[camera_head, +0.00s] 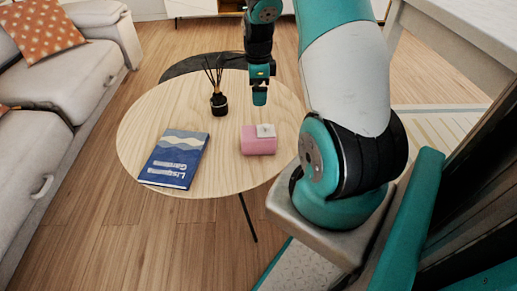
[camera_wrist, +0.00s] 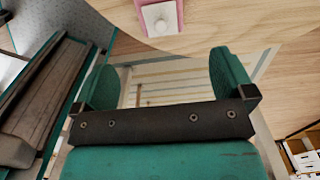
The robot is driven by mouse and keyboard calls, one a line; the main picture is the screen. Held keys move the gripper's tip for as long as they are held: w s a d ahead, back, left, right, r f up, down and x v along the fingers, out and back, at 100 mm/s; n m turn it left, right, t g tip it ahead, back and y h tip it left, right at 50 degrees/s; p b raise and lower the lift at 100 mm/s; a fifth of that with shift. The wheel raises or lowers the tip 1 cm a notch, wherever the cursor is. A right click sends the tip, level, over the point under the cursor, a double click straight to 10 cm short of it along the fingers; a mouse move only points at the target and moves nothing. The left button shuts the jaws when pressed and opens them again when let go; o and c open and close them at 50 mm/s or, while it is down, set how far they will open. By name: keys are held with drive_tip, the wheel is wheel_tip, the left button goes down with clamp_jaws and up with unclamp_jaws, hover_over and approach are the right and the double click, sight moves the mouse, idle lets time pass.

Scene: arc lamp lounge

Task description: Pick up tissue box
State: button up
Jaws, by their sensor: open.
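The tissue box (camera_head: 257,145) is pink with a pale top and a small tissue tuft. It sits on the round wooden table (camera_head: 150,117), right of the table's middle. In the wrist view the tissue box (camera_wrist: 180,14) shows at the top edge, partly cut off. My gripper (camera_head: 260,97) is in the head view, above and behind the box and apart from it. In the wrist view my gripper (camera_wrist: 165,75) is open, with nothing between its teal fingers.
A blue book (camera_head: 174,160) lies on the table left of the box. A dark reed diffuser (camera_head: 218,100) stands near the back of the table. A grey sofa (camera_head: 78,72) is at the left. A pale surface (camera_head: 465,30) stands at the upper right.

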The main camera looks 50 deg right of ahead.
drive_tip(key=b, duration=0.3)
hover_over(258, 131)
drive_tip(key=f, duration=1.1)
drive_tip(key=shift+d+f, duration=0.2)
drive_tip(key=shift+d, duration=0.05)
wheel_tip(258, 131, down, 6)
drive_tip(key=shift+a+r+b, duration=0.15)
drive_tip(key=shift+b, duration=0.65)
drive_tip(key=shift+r, duration=0.15)
drive_tip(key=c, duration=0.8)
